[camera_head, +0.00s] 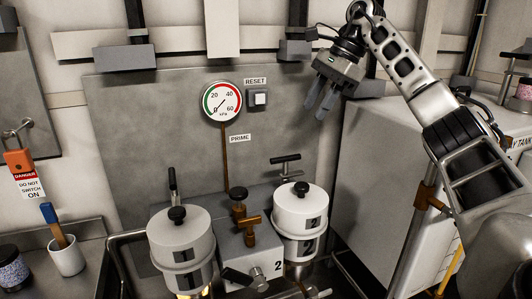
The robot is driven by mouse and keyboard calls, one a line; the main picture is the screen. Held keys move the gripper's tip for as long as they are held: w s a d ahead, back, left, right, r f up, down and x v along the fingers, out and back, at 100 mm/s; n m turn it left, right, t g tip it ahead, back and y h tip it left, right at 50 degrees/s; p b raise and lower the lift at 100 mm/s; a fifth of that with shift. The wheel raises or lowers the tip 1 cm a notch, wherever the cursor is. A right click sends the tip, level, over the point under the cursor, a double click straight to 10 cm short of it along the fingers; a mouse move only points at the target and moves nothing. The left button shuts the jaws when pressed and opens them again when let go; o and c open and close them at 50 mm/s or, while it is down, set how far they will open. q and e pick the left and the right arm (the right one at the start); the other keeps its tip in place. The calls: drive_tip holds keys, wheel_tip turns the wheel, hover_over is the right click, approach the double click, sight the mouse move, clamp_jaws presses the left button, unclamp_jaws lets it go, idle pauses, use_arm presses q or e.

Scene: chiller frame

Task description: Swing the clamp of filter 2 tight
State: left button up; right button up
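Two white filter canisters with black top knobs stand at the bottom: the left canister (181,247) and the right canister (300,226). A "2" label (278,266) is on the grey block beside the right canister, which I take as filter 2. A dark T-shaped handle (286,160) stands behind the right canister, apparently its clamp. An upright dark lever (172,184) stands behind the left one. My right gripper (315,114) hangs above and right of the T-handle, fingers down, apart and empty, well clear of it. My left gripper is out of view.
A pressure gauge (222,101) and a reset button (259,98) are on the back panel. Brass valves (251,230) stand between the canisters. A large grey tank (383,180) is at right. A cup with a brush (66,255) stands at left.

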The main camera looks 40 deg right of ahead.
drive_tip(key=b, duration=0.2)
approach(286, 157)
drive_tip(key=b+x, duration=0.1)
drive_tip(key=x, duration=1)
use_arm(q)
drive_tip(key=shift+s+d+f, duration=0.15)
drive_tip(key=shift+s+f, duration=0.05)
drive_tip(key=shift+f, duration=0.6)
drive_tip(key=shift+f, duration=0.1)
use_arm(e)
clamp_jaws()
